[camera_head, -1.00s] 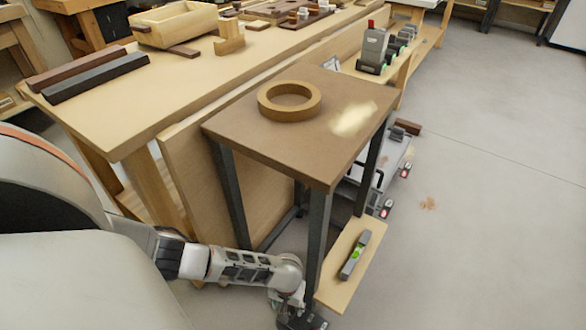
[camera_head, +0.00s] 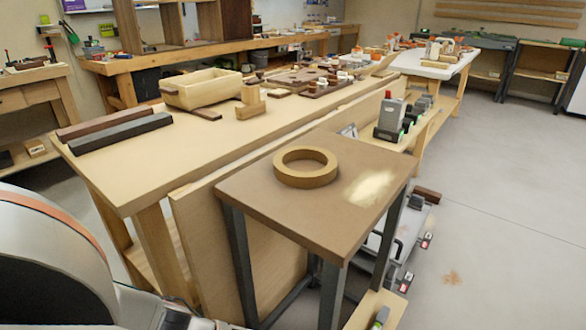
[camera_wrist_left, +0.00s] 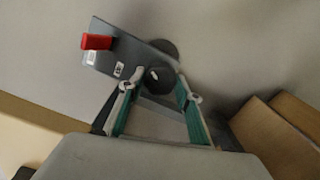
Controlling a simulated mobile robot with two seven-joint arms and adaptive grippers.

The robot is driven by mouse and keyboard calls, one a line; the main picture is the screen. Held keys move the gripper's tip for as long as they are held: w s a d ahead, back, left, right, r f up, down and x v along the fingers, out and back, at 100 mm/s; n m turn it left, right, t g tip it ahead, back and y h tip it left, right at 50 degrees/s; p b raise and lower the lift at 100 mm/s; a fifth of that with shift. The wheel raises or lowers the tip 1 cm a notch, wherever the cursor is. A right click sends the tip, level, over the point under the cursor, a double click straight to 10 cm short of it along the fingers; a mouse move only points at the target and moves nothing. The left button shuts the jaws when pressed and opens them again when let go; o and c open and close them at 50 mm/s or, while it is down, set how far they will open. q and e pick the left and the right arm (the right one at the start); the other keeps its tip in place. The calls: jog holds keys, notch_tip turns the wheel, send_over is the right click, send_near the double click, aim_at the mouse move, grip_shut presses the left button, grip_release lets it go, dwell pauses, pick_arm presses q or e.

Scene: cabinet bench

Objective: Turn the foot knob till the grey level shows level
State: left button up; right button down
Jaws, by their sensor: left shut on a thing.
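The grey level (camera_head: 381,318) lies on a light wooden ledge (camera_head: 362,318) low beside the small table's front leg. The bottom edge of the head view cuts it off, and its bubble cannot be read. In the left wrist view, my left gripper (camera_wrist_left: 160,88) has its green-padded fingers around a dark round foot knob (camera_wrist_left: 158,80) and is shut on it. A dark grey plate (camera_wrist_left: 125,52) with a red block (camera_wrist_left: 97,42) lies just beyond the knob. The head view does not show my left gripper. My right gripper is in neither view.
The small brown table (camera_head: 255,205) carries a wooden ring (camera_head: 306,167). A long workbench (camera_head: 130,175) with a wooden box (camera_head: 202,90) stands behind it. A low trolley (camera_head: 395,248) is under and behind the table.

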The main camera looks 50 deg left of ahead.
pick_arm(q)
jog(key=shift+w+d+r+m+p, duration=0.15)
jog(key=shift+m+p, duration=0.25)
jog(key=shift+p, duration=0.2)
jog(key=shift+m+p, duration=0.75)
jog(key=shift+m, duration=0.25)
jog(key=shift+s+m, duration=0.2)
jog(key=shift+m, duration=0.6)
jog(key=m, duration=0.3)
jog(key=shift+s+f+m, duration=0.1)
jog(key=shift+f+m, duration=0.15)
jog(key=shift+m, duration=2.45)
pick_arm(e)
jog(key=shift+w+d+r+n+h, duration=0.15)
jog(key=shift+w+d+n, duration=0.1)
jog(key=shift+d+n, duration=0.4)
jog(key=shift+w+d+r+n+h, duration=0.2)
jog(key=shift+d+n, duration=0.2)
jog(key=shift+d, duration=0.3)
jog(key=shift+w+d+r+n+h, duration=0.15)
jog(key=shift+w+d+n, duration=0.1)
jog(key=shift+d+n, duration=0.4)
pick_arm(q)
jog(key=o, duration=1.1)
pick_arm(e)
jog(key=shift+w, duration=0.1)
